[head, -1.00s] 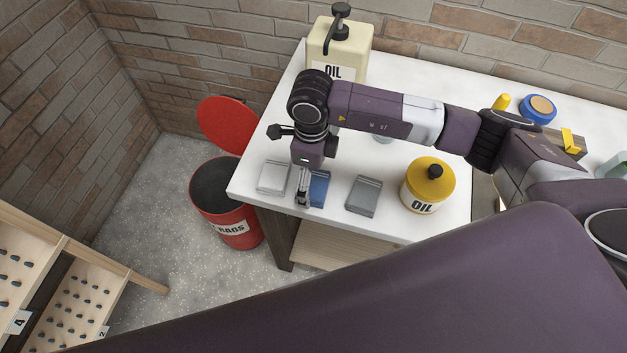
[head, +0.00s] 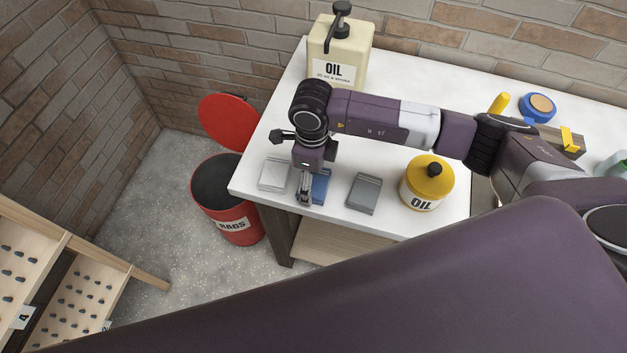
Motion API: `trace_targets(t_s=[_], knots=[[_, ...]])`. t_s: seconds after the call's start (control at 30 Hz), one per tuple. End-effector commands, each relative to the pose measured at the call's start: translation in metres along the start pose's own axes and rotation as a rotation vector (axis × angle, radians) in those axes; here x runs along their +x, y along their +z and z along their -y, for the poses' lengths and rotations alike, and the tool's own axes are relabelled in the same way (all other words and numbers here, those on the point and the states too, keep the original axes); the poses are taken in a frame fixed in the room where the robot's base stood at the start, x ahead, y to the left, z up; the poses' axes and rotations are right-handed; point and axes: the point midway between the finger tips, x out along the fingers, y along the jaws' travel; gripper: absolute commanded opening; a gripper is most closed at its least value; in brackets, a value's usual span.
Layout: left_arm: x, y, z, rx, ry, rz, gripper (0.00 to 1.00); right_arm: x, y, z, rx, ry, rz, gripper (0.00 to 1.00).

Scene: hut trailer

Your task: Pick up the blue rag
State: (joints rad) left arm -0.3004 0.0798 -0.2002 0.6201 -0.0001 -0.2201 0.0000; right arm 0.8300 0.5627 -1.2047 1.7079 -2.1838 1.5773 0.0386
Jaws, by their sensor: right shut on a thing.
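The blue rag (head: 320,186) is a small folded cloth at the front left of the white table (head: 400,230). It lies between a light grey folded rag and a darker grey one. My right gripper (head: 305,198) reaches down from above at the blue rag's left side and is shut on it. The gripper's fingers hide part of the rag. I cannot tell whether the rag is clear of the table. My left gripper is not in view.
The light grey rag (head: 273,174) is left of my gripper, the dark grey rag (head: 363,194) right. A yellow oil can (head: 427,184) stands further right, a cream oil container (head: 339,58) behind. A red rags bin (head: 226,205) with open lid stands on the floor left of the table.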

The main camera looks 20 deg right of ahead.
Motion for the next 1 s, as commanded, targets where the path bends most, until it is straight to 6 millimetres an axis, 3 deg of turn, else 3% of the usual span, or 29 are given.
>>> trace_targets(t_s=[0.17,0.37,0.8,1.0], knots=[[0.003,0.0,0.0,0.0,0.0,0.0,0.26,-0.006,0.001,0.001,0.0,-0.001,0.002,0.47],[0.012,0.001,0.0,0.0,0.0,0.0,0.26,-0.031,0.001,0.001,-0.002,-0.005,0.004,0.47],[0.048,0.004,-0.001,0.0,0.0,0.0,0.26,-0.152,0.001,0.001,-0.002,-0.006,0.005,0.47],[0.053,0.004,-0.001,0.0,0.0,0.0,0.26,-0.187,0.0,0.001,0.001,-0.003,0.001,0.47]])
